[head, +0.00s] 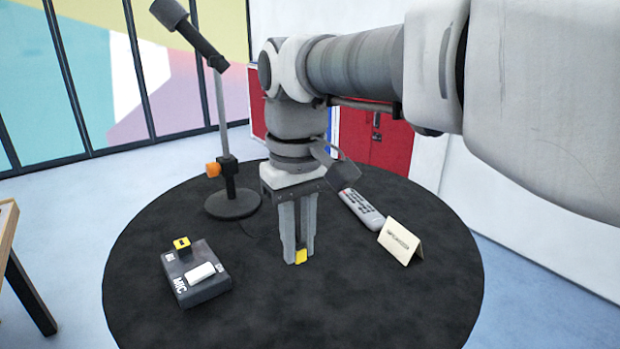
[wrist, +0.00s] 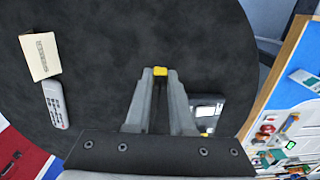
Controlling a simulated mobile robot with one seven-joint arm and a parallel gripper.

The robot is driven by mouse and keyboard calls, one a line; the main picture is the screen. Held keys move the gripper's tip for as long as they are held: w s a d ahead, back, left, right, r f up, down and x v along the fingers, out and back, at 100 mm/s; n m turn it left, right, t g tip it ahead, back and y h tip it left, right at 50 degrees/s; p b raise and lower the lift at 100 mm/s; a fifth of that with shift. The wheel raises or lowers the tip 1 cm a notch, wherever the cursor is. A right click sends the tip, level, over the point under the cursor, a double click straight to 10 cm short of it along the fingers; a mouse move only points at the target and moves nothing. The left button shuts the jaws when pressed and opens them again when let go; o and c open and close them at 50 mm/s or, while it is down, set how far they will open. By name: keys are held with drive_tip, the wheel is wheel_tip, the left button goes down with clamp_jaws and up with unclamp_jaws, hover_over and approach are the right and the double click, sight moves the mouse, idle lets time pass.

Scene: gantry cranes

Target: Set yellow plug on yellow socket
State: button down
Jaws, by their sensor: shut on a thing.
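The small yellow plug (head: 301,257) is between the fingertips of my gripper (head: 297,250), low over the black round table. In the wrist view the yellow plug (wrist: 160,71) shows at the tips of my gripper (wrist: 160,73), which is shut on it. Most of the plug is hidden by the fingers, and I cannot tell whether it touches the table. The yellow socket (head: 182,243) with a dark opening stands on the back left corner of the dark MIC box (head: 205,290). My gripper is to the right of the box and apart from it.
The black round table (head: 380,300) has free room in front. A microphone stand (head: 232,203) rises behind the box. A grey remote (head: 362,209) and a folded card (head: 399,242) lie to the right of my gripper. A wooden-edged board (wrist: 290,60) shows in the wrist view.

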drive_tip(key=w+a+p, duration=0.3)
drive_tip(key=a+p, duration=0.1)
drive_tip(key=a, duration=0.3)
drive_tip(key=w+a+p, duration=0.3)
drive_tip(key=a+p, duration=0.2)
drive_tip(key=a, duration=0.2)
drive_tip(key=w+a+f+p, duration=0.1)
drive_tip(key=w+a+p, duration=0.2)
drive_tip(key=a, duration=0.4)
drive_tip(key=shift+w+a+p, duration=0.15)
drive_tip(key=shift+a+p, duration=0.1)
drive_tip(key=shift+p, duration=0.6)
idle(3.0)
drive_tip(key=shift+w+a+f, duration=0.1)
drive_tip(key=shift+f, duration=0.05)
idle(0.5)
drive_tip(key=shift+w+a+f, duration=0.25)
drive_tip(key=shift+w, duration=0.15)
drive_tip(key=shift+f, duration=0.3)
idle(0.7)
